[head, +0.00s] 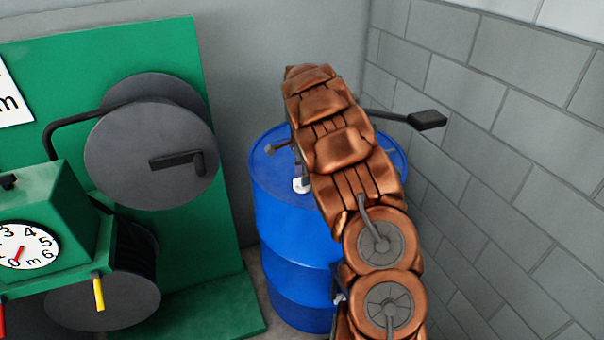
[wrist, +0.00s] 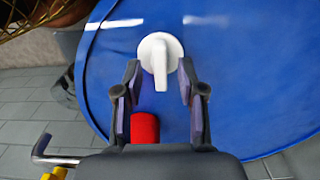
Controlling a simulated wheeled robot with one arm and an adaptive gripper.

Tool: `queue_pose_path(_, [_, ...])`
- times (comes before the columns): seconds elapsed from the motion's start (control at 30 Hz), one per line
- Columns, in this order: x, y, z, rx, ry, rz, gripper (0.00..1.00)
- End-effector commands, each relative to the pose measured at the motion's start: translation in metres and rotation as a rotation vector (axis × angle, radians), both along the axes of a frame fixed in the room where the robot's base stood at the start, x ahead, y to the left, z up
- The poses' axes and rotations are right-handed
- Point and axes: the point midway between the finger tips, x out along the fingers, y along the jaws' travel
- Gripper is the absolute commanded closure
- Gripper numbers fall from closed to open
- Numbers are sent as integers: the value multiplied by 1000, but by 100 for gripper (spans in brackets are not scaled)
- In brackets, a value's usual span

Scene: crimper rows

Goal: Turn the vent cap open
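The white vent cap (wrist: 160,56) sits on the blue drum top (wrist: 235,75) in the wrist view. Its raised grip bar runs roughly up and down the picture. My gripper (wrist: 159,72) is open, with one finger on each side of the cap and visible gaps between the fingers and the grip bar. I cannot tell if the fingertips are level with the bar or above it. In the head view the blue drum (head: 290,235) stands in the corner, and a small white part (head: 300,185) shows on its top. My arm hides much of the drum top.
A red cylinder (wrist: 145,127) shows beneath the gripper. A bent metal rod (wrist: 45,150) is at the lower left. In the head view, a green reel stand (head: 225,200) with a dial (head: 25,245) stands left of the drum. A block wall (head: 500,130) is close on the right.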

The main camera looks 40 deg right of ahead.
Motion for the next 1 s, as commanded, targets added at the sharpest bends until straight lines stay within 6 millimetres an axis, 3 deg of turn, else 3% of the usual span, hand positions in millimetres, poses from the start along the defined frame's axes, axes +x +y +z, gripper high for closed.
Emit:
queue_pose_path(0.33, [1, 0, -7, -2, -3, 0, 61])
queue_pose_path(0.7, [0, 0, -7, -1, -2, 0, 100])
queue_pose_path(1.0, [0, 0, -7, -1, -2, 2, 100])
